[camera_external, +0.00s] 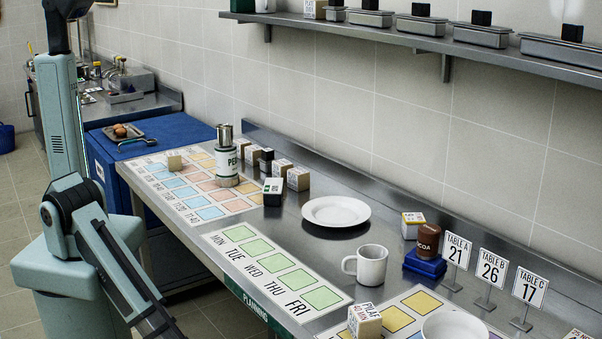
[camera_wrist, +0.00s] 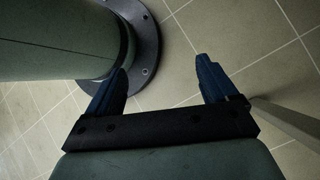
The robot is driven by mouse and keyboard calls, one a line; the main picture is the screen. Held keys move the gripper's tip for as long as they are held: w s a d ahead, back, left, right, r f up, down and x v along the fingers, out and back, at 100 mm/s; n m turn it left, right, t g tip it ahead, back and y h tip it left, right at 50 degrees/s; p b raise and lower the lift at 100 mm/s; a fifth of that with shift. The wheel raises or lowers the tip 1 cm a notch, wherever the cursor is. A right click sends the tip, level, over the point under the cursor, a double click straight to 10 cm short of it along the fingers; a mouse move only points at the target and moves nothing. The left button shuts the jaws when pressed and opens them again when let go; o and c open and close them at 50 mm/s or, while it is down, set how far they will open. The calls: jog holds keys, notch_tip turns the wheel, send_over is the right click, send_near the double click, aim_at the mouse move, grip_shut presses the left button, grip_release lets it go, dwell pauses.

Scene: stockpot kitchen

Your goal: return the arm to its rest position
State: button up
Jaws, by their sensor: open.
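My gripper (camera_wrist: 162,82) shows in the wrist view with its two dark blue fingers spread wide and nothing between them. It points down at the tiled floor, beside my own round base. In the external view my arm stands at the left and folds down toward the bottom edge, clear of the metal table. The gripper itself cannot be made out there.
Table signs (camera_external: 492,268) stand at the right. A wall shelf (camera_external: 400,38) holds metal containers.

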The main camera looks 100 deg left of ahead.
jog(key=s+a+r+n+g+h, duration=0.1)
jog(key=s+a+n+h, duration=0.1)
jog(key=s+n, duration=0.3)
jog(key=s+a+r+n+g+h, duration=0.1)
jog(key=s+a+n+h, duration=0.1)
jog(key=s+n, duration=0.4)
jog(key=shift+s+a+n+g+h, duration=0.15)
jog(key=shift+a+n+g+h, duration=0.2)
jog(key=shift+n+h, duration=0.7)
jog(key=shift+r, duration=0.1)
